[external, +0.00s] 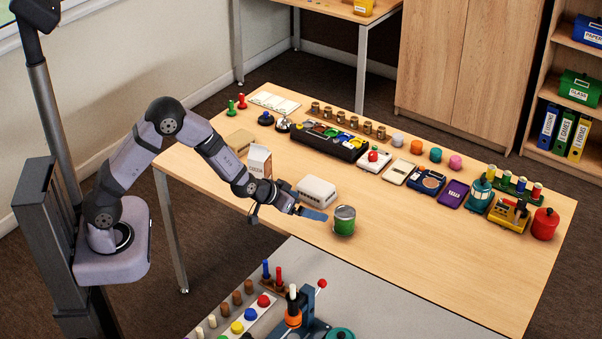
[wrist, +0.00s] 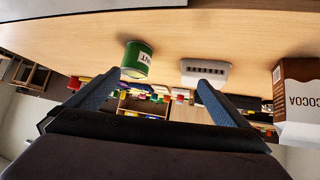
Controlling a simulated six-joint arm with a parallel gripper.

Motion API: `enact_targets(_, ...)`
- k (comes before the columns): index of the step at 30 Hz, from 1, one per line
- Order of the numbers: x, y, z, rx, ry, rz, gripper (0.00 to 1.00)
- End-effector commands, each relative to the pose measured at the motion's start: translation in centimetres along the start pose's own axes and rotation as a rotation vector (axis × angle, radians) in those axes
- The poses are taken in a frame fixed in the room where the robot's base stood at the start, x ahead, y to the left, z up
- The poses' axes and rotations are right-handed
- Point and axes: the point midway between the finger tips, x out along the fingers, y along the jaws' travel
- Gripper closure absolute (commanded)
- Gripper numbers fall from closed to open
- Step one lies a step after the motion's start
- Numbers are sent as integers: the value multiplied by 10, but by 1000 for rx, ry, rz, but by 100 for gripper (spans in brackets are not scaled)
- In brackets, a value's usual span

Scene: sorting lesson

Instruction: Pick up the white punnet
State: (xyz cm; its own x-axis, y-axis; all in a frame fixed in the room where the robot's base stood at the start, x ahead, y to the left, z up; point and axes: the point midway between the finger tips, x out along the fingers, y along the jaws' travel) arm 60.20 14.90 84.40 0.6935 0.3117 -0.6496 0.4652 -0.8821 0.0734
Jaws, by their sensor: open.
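The white punnet (external: 316,192) sits upright on the wooden table, just behind my gripper in the external view. It also shows in the wrist view (wrist: 205,72), where the picture is upside down, with dark slots along its side. My gripper (external: 290,216) is held low over the near side of the table. Its two blue fingers are spread apart and empty in the wrist view (wrist: 156,82). The punnet lies beyond the fingertips, toward the right finger in the wrist view. It appears apart from the fingers.
A green can (external: 344,221) stands close to the right of my gripper. Many items line the table's far side. The table's right front is clear.

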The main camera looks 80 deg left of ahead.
Motion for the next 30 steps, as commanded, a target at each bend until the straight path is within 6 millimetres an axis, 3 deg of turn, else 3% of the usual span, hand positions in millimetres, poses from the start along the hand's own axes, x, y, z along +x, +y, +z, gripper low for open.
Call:
enact_targets(1, 25, -18, 2, -22, 54, -47, 0)
enact_targets(3, 45, -38, -5, -46, 130, -105, 0)
enact_targets(6, 62, -64, -11, -67, 214, -177, 0)
enact_targets(12, 76, -94, -16, -85, 306, -264, 0)
enact_targets(20, 79, -101, -18, -87, 327, -283, 0)
enact_targets(30, 96, -106, -24, -87, 325, -282, 0)
